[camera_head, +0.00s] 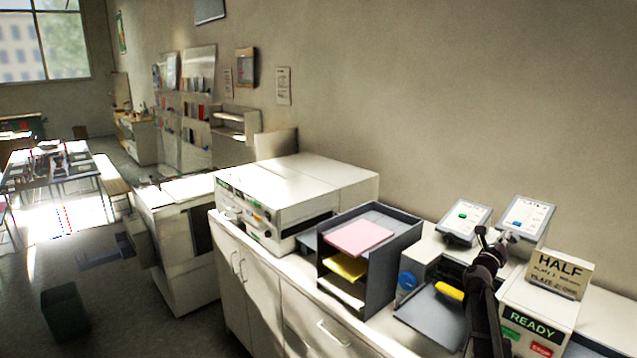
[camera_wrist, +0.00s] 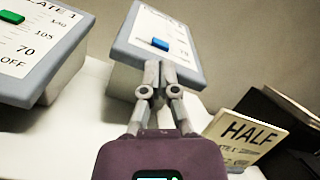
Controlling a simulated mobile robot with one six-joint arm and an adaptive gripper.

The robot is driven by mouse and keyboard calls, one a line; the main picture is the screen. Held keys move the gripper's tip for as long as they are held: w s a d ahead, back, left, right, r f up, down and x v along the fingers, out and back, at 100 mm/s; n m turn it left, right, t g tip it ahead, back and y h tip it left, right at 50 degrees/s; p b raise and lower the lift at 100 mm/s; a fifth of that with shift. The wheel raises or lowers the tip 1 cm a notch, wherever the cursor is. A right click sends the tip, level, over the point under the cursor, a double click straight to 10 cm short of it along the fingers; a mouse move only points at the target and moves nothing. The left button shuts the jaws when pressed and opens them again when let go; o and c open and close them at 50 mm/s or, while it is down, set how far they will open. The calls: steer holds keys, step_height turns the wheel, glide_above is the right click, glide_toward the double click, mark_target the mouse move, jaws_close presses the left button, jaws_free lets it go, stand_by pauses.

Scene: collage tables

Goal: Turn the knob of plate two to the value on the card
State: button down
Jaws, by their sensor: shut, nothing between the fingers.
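Two tilted control panels stand side by side. The left panel (camera_wrist: 45,55) has a green knob (camera_wrist: 11,18), a heading that seems to end in "1", and marks 105, 70 and OFF. The right panel (camera_wrist: 176,25) has a blue knob (camera_wrist: 160,44) some way above its "70" mark; its heading is too unclear to read. My gripper (camera_wrist: 165,68) is shut and empty, its fingertips just below the blue knob; contact cannot be told. In the head view my gripper (camera_head: 491,238) is in front of the right panel (camera_head: 528,213). The card (camera_wrist: 243,136) reads "HALF", with smaller lines I cannot read fully.
A white box with a green "READY" label (camera_head: 531,323) stands beneath the card. Left of my arm are a dark tray (camera_head: 432,318) with a yellow object (camera_head: 449,291), and a dark paper rack (camera_head: 385,275). A large white machine (camera_head: 290,185) stands farther left.

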steer(key=shift+b+v, duration=0.7)
steer(key=shift+v, duration=1.9)
